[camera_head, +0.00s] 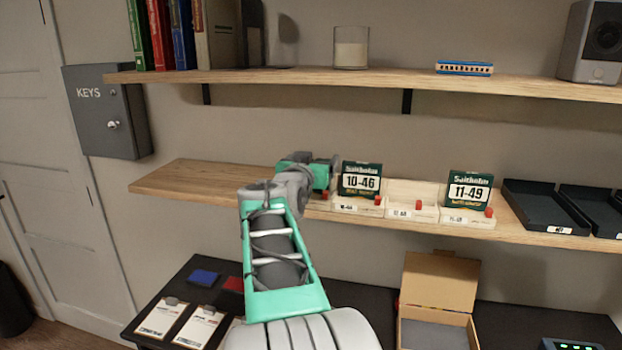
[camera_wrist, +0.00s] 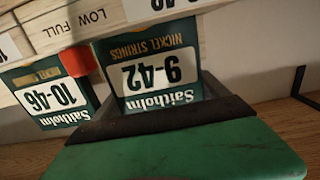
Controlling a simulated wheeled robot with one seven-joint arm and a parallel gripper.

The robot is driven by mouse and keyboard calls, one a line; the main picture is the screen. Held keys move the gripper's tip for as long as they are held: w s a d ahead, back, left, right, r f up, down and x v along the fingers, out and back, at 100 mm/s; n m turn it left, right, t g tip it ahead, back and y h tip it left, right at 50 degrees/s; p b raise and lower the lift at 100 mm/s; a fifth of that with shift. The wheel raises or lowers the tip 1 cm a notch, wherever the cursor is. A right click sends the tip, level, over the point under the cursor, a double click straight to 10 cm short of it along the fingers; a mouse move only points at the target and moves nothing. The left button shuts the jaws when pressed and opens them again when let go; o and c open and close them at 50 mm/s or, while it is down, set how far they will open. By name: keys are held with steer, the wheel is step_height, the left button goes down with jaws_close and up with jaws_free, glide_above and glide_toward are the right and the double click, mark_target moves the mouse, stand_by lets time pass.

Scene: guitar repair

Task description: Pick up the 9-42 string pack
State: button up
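The 9-42 string pack (camera_wrist: 158,72) is dark green with a white number panel and shows upside down in the wrist view. It is right in front of my gripper, whose dark edge and green body (camera_wrist: 180,150) fill the lower part of that view. The dark part overlaps the pack's near edge; whether it grips the pack is unclear. In the head view my gripper (camera_head: 332,172) is at the middle shelf, just left of the 10-46 pack (camera_head: 360,182), and the 9-42 pack is hidden there. The 10-46 pack also shows in the wrist view (camera_wrist: 52,95).
The 11-49 pack (camera_head: 469,188) stands in a wooden holder to the right; the holder between (camera_head: 410,198) has no pack. Small red pieces sit on the holders. Black trays (camera_head: 545,207) lie farther right. The upper shelf (camera_head: 300,78) is above; an open cardboard box (camera_head: 440,290) is below.

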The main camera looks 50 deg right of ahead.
steer(key=c, duration=0.8)
